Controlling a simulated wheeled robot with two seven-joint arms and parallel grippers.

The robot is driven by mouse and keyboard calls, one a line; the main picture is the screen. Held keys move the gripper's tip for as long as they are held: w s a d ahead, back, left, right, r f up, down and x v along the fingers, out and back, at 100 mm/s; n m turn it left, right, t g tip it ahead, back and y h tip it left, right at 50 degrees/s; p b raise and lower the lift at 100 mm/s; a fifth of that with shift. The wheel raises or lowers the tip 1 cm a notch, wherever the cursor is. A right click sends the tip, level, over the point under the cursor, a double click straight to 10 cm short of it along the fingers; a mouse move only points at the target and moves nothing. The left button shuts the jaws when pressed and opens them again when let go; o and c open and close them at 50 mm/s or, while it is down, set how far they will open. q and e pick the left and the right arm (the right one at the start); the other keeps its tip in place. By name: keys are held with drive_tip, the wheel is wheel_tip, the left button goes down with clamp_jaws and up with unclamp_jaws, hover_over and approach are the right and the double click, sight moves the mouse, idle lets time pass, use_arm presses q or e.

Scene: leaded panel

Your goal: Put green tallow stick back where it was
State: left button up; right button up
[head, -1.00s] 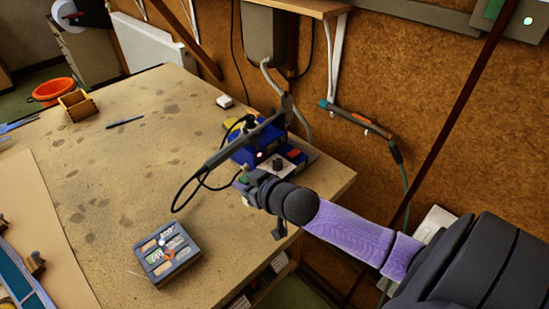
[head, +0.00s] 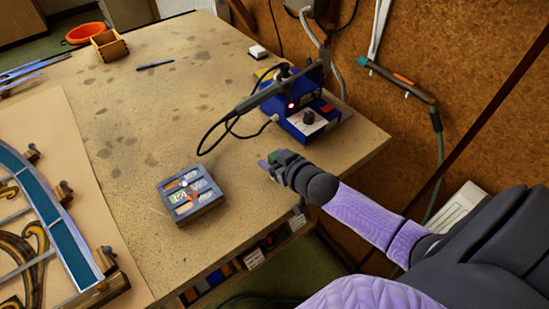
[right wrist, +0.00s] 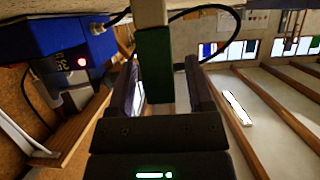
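My right gripper (head: 272,163) is over the front right part of the bench, in front of the soldering station. It is shut on the green tallow stick, whose green part (head: 284,157) shows at the fingers. In the right wrist view the stick (right wrist: 154,68) has a green wrap and a pale end, and stands between the two fingers (right wrist: 160,90). A small grey box (head: 209,197) with compartments and several labelled pieces lies on the bench, left of the gripper and apart from it. My left gripper is out of view.
The blue soldering station (head: 318,127) and its iron (head: 258,97) with a looping cable stand behind the gripper. The leaded panel (head: 62,228) lies at the left. A wooden box (head: 109,45) and orange bowl (head: 84,33) are farther back.

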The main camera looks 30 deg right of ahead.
drive_tip(key=shift+s+r, duration=0.1)
drive_tip(key=shift+r, duration=0.15)
drive_tip(key=a+p+v, duration=0.1)
drive_tip(key=p+v, duration=0.3)
drive_tip(key=v, duration=0.7)
drive_tip(key=s+f+g+h, duration=0.1)
drive_tip(key=s+f+g, duration=0.3)
drive_tip(key=s+f, duration=0.5)
drive_tip(key=s+f+g+h, duration=0.1)
drive_tip(key=s+f+g, duration=0.3)
drive_tip(key=f, duration=0.8)
drive_tip(key=s+a+f+n+g, duration=0.1)
drive_tip(key=s+a+f+g, duration=0.1)
drive_tip(key=s, duration=0.5)
drive_tip(key=s+a+f+g, duration=0.2)
drive_tip(key=s+a+f, duration=0.2)
drive_tip(key=s, duration=0.3)
drive_tip(key=shift+a+f+n+g+y, duration=0.3)
drive_tip(key=shift+a+f+n+y, duration=0.1)
drive_tip(key=shift+f, duration=0.3)
drive_tip(key=shift+s, duration=0.15)
